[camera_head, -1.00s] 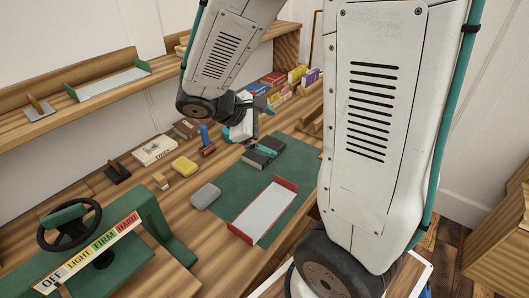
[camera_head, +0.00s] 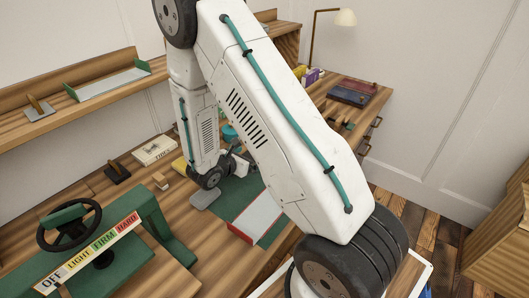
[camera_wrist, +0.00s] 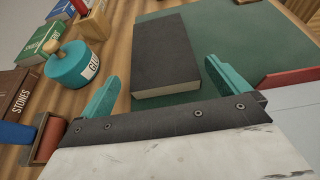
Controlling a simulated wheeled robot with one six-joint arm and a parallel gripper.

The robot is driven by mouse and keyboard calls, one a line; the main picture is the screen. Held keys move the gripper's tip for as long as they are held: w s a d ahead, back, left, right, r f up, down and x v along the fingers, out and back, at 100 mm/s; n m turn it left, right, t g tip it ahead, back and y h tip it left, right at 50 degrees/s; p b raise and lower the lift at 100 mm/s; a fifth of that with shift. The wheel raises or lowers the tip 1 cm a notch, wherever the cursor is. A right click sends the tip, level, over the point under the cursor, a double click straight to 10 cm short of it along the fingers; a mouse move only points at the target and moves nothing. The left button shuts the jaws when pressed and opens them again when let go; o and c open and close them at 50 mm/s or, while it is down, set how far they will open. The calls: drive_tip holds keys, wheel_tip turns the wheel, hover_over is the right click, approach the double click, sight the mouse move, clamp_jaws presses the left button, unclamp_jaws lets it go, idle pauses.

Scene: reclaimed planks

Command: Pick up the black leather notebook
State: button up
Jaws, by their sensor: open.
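The black notebook (camera_wrist: 162,50), with pale page edges, lies flat on a green mat (camera_wrist: 225,25) in the wrist view. My gripper (camera_wrist: 163,72) is open and empty, its two teal fingers apart. The near end of the notebook lies ahead of and between the fingers, with space on both sides. I cannot tell the height of the fingertips above the mat. In the head view my arm covers most of the notebook's area and the gripper's fingers are not clear.
A teal glue pot (camera_wrist: 75,68) stands left of the notebook, near a brown book (camera_wrist: 18,95) and a red and blue roller-like object (camera_wrist: 47,138). A white tray with red ends (camera_head: 262,215) lies on the near part of the mat.

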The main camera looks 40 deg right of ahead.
drive_tip(key=x, duration=0.5)
drive_tip(key=shift+s+d+f, duration=0.1)
drive_tip(key=shift+f, duration=0.15)
drive_tip(key=c, duration=0.9)
drive_tip(key=shift+c, duration=0.2)
drive_tip(key=shift+r, duration=0.1)
